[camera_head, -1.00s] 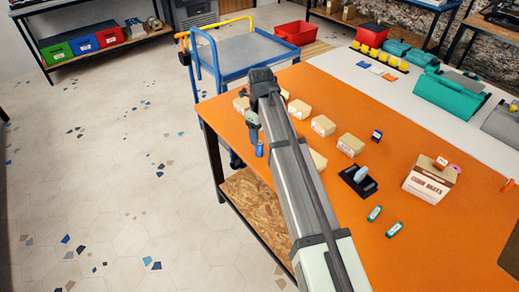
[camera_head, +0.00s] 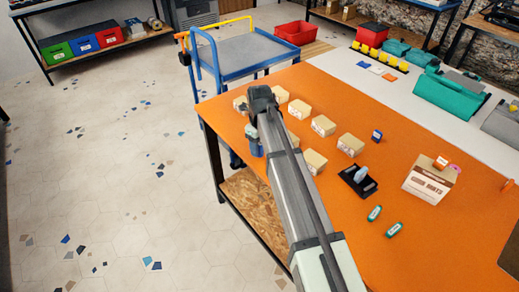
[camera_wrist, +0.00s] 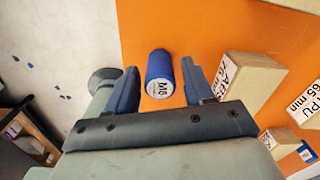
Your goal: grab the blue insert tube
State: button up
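The blue insert tube (camera_wrist: 159,66) is a short blue cylinder with a white label at its near end, on the orange table top in the wrist view. My gripper (camera_wrist: 159,70) is open, with one dark blue finger on each side of the tube and a visible gap on both sides. In the head view my gripper (camera_head: 253,143) is at the left edge of the orange table, and my arm mostly hides the tube there.
Several tan boxes stand right of my gripper, the nearest an ABS-labelled box (camera_wrist: 252,80). A black holder (camera_head: 357,182), two green tubes (camera_head: 384,221) and a carton (camera_head: 430,180) lie farther right. The floor drops away left of the orange table (camera_head: 440,250).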

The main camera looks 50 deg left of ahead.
grip_shut()
dwell(0.3)
